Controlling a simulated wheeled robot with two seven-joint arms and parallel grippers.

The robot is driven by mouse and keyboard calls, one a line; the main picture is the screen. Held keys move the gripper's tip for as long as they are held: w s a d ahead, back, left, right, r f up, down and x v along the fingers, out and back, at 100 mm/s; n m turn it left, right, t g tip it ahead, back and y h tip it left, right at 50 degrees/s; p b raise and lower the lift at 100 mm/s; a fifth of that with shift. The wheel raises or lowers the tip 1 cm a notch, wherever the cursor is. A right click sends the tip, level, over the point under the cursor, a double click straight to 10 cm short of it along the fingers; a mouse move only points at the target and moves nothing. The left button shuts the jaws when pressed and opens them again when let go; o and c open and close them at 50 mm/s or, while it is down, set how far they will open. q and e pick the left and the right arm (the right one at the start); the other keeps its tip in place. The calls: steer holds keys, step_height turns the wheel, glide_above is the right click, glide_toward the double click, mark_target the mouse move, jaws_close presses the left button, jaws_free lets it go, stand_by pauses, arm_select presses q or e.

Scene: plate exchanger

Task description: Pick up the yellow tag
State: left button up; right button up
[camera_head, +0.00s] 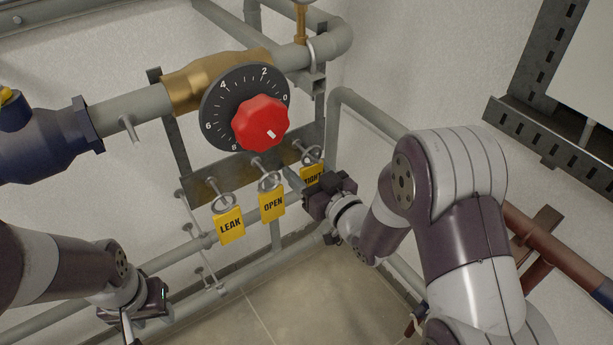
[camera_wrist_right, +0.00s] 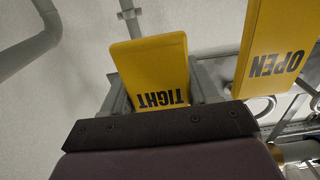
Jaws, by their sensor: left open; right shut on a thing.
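Three yellow tags hang in a row under hooks on a metal bracket: LEAK (camera_head: 230,226), OPEN (camera_head: 271,205) and TIGHT (camera_head: 313,174). My right gripper (camera_head: 300,186) is at the TIGHT tag, shut on it, and hides part of it. In the right wrist view the TIGHT tag (camera_wrist_right: 152,68) stands between the fingers, its lettering facing the camera. The OPEN tag (camera_wrist_right: 275,50) is beside it, apart from the fingers. I cannot tell whether the TIGHT tag is off its hook. My left gripper (camera_head: 146,310) is open and empty at lower left, away from the tags.
A red knob (camera_head: 262,122) on a numbered black dial (camera_head: 220,110) sits above the tags. The bracket (camera_head: 200,188) and grey pipes (camera_head: 335,130) surround the tags closely. A blue valve body (camera_head: 50,140) is at left. Floor (camera_head: 290,305) below is clear.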

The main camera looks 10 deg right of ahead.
steer(key=b+v, duration=0.1)
steer(key=v, duration=1.7)
glide_toward(313, 177)
steer(key=shift+w, duration=1)
steer(key=shift+a+f+b+x, duration=0.15)
steer(key=shift+b+x, duration=0.4)
steer(key=shift+x, duration=2.1)
steer(key=shift+a+f+b+x, duration=0.15)
steer(key=shift+b+x, duration=0.35)
steer(key=shift+x, duration=2.15)
steer(key=shift+s+r, duration=0.1)
steer(key=shift+s, duration=0.05)
steer(key=shift+s, duration=0.1)
steer(key=shift+r+p+v, duration=0.1)
steer(key=shift+p+v, duration=0.1)
steer(key=shift+v, duration=1.8)
steer(key=shift+r+p+v, duration=0.15)
steer(key=shift+v, duration=1.85)
